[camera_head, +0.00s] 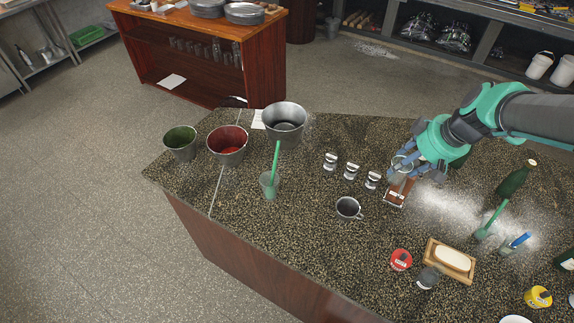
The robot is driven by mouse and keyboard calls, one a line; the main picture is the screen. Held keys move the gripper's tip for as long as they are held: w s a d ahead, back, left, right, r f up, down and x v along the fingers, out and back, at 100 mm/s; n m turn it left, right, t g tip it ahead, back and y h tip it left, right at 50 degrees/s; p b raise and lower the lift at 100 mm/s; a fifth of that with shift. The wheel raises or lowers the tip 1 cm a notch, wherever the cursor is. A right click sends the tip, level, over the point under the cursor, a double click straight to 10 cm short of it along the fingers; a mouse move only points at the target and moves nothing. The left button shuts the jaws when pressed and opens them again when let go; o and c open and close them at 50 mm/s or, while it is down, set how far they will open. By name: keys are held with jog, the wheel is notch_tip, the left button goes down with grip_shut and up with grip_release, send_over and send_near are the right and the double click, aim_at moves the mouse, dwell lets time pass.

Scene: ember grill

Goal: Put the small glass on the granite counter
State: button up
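My gripper (408,168) is at the right of the granite counter (300,225), pointing down. A small clear glass (402,164) shows between its fingers, partly covered by them. I cannot tell whether the fingers press on the glass. Just below and in front of the glass is a small reddish-brown tray or box (397,197) with a pale label. I cannot tell whether the glass rests on it or hangs above it.
Several small silver-topped jars (351,172) stand left of my gripper. A green bottle (515,180) stands right. The front-left counter is mostly clear.

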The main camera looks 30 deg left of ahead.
jog(key=s+a+n+g+b, duration=0.15)
jog(key=s+a+n, duration=0.45)
jog(key=s+a, duration=1.15)
notch_tip(320, 180, down, 16)
jog(key=s+d, duration=0.1)
jog(key=shift+s+d+g+y, duration=0.25)
jog(key=shift+s+g+y, duration=0.05)
jog(key=shift+s+g, duration=0.1)
jog(key=shift+w+a, duration=0.1)
jog(key=w+a+f, duration=0.1)
jog(key=w+a, duration=0.9)
jog(key=w, duration=0.1)
jog(key=shift+f+p, duration=0.25)
jog(key=shift+p, duration=0.15)
jog(key=shift+a, duration=0.1)
jog(key=shift+w+a+f, duration=0.15)
jog(key=shift+f, duration=0.75)
jog(key=shift+w+a+f, duration=0.1)
jog(key=shift+w+f, duration=0.05)
jog(key=shift+f, duration=0.75)
